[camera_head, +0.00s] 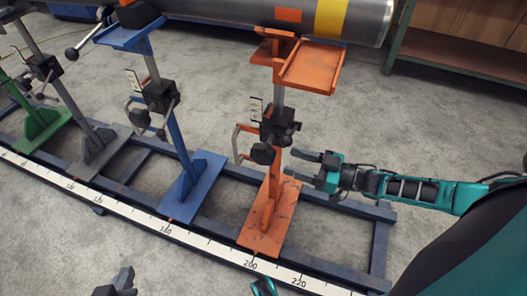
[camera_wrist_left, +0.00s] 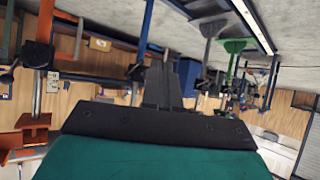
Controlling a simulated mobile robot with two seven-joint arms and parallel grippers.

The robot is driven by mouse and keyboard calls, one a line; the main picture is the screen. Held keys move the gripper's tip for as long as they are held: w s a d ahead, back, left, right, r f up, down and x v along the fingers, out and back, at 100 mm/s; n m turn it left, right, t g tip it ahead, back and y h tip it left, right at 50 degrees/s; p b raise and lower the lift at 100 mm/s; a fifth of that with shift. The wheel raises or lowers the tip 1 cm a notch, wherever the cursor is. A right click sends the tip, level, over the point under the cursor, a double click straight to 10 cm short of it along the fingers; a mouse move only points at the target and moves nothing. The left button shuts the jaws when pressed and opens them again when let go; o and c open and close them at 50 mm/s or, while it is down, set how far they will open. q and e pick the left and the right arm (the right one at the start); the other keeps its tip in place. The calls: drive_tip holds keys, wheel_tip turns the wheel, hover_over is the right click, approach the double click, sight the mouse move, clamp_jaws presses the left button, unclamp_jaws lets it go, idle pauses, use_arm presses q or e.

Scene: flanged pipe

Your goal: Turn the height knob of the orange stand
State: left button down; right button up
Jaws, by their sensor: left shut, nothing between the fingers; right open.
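The orange stand (camera_head: 268,215) stands on the rail frame, its post upright under the pipe (camera_head: 235,10). Its black clamp block (camera_head: 278,122) sits midway up, with a round black knob (camera_head: 263,153) low on its front. My right gripper (camera_head: 291,163) is open and empty. In the picture its fingers lie just right of the post, below the clamp and pointing left; I cannot tell whether they touch. My left gripper (camera_head: 122,281) is at the bottom edge, away from the stand. Its closed, empty fingers also show in the left wrist view (camera_wrist_left: 163,85).
A blue stand (camera_head: 192,183), a grey stand (camera_head: 100,150) and a green stand (camera_head: 40,128) line the rail to the left. A white scale strip (camera_head: 140,219) runs along its front. A wooden shelf (camera_head: 455,60) is at the back right. The concrete floor between is clear.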

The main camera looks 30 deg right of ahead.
sight(264, 154)
drive_tip(key=b+x, duration=0.1)
drive_tip(key=x, duration=0.7)
drive_tip(key=shift+w+a, duration=0.45)
drive_tip(key=shift+w, duration=0.1)
drive_tip(key=c, duration=0.9)
drive_tip(key=shift+f+b, duration=0.25)
drive_tip(key=shift+b, duration=0.75)
drive_tip(key=shift+c, duration=0.3)
drive_tip(key=shift+f+t+y+b, duration=0.15)
drive_tip(key=shift+t+y+b, duration=0.5)
drive_tip(key=shift+b, duration=0.4)
drive_tip(key=shift+t+y+b, duration=0.25)
drive_tip(key=shift+t+b, duration=0.1)
drive_tip(key=shift+b, duration=0.15)
drive_tip(key=shift+t+y, duration=0.3)
drive_tip(key=shift+r+t, duration=0.3)
drive_tip(key=shift+t, duration=0.2)
use_arm(q)
drive_tip(key=shift+w+d+f+h, duration=0.25)
drive_tip(key=shift+d+f, duration=0.3)
drive_tip(key=shift+f, duration=0.2)
drive_tip(key=shift+w+d+f+h, duration=0.2)
drive_tip(key=shift+d+f, duration=0.3)
drive_tip(key=shift+f, duration=0.2)
use_arm(e)
drive_tip(key=shift+d+t+y, duration=0.1)
drive_tip(key=shift+t+y, duration=0.5)
drive_tip(key=shift+y, duration=0.4)
